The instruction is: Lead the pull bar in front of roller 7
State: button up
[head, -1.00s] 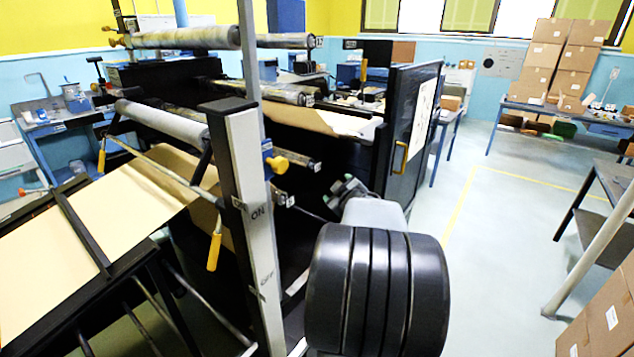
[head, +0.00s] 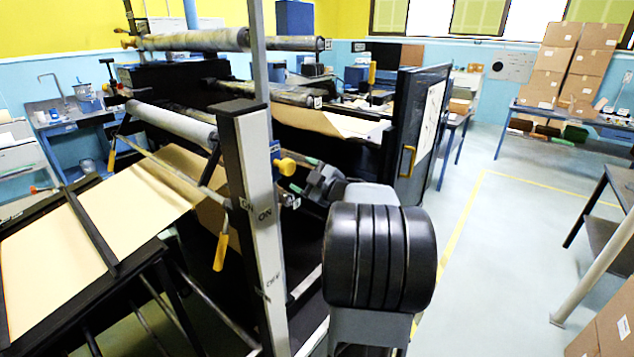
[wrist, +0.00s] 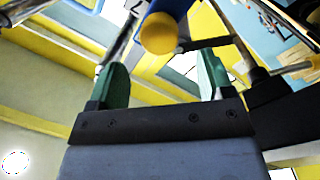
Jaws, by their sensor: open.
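The pull bar (head: 178,173) is a thin grey rod with a yellow handle (head: 221,250) hanging at its near end and another at its far end. It lies across the brown paper web (head: 110,225) at the left. My gripper (head: 300,172) is at the right of the grey post, apart from the bar and partly hidden by my arm. In the wrist view, its two green fingers (wrist: 164,80) are spread and empty. A yellow knob (wrist: 160,33) on a blue fitting shows beyond the gap between them. I cannot tell which roller is number 7; the small labels are unreadable.
The grey post (head: 252,200) marked ON stands between my arm and the pull bar. Several rollers (head: 190,40) stretch across the machine. Open floor (head: 500,230) lies farther right.

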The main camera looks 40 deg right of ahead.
aim_at(291, 168)
jog(key=shift+w+a, duration=0.15)
jog(key=shift+w, duration=1.7)
jog(key=shift+w+a, duration=0.15)
jog(key=shift+w, duration=1.7)
jog(key=c, duration=1.2)
jog(key=shift+s+a+r+p, duration=0.1)
jog(key=shift+a+r+p, duration=0.15)
jog(key=shift+r+p, duration=0.6)
jog(key=shift+a+r+p, duration=0.25)
jog(key=shift+r+p, duration=0.35)
jog(key=shift+r, duration=0.5)
jog(key=shift+s+a+r+p, duration=0.1)
jog(key=shift+a+r+p, duration=0.15)
jog(key=shift+r+p, duration=0.6)
jog(key=shift+r, duration=0.1)
